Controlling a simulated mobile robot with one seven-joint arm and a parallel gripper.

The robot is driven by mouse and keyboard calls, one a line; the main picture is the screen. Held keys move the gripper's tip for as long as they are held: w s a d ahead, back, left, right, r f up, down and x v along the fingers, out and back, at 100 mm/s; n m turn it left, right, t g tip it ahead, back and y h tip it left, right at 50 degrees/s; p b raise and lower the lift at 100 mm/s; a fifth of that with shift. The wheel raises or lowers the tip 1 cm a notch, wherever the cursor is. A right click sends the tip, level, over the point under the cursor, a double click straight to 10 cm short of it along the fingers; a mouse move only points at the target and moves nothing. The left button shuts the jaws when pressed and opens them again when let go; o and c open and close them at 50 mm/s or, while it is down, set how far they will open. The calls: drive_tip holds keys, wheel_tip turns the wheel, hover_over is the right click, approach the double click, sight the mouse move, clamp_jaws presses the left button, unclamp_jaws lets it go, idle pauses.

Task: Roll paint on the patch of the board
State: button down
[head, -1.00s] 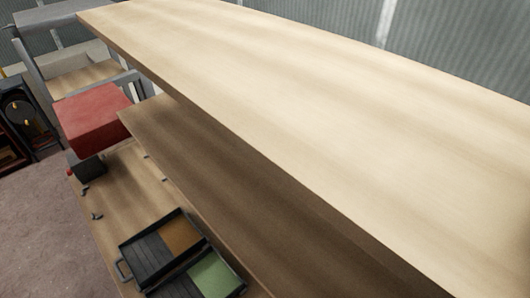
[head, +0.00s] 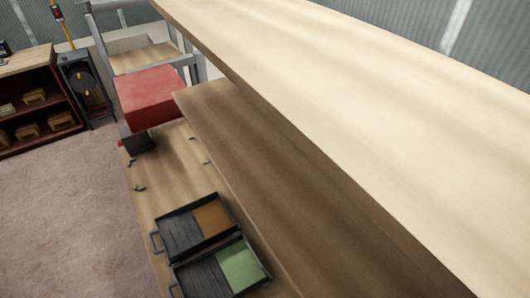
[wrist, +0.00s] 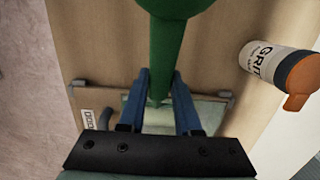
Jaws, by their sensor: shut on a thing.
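In the wrist view, my gripper (wrist: 160,95) has blue fingers on both sides of a green handle (wrist: 172,35), likely the paint roller's, and is shut on it. The roller's head cannot be made out clearly. A pale green area shows behind the fingers, partly hidden. In the head view, two black trays lie on a low wooden surface: one with orange-brown paint (head: 211,216) and, nearer, one with green paint (head: 241,266). No marked patch can be made out on the large pale wooden panel (head: 330,70). My gripper is outside the head view.
A white GRIT canister with an orange cap (wrist: 275,65) is at the right in the wrist view. A red box (head: 150,98) stands beyond the trays. A shelf unit (head: 40,105) is at far left. The floor (head: 70,200) at left is clear.

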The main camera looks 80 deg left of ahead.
drive_tip(key=shift+r, duration=3.1)
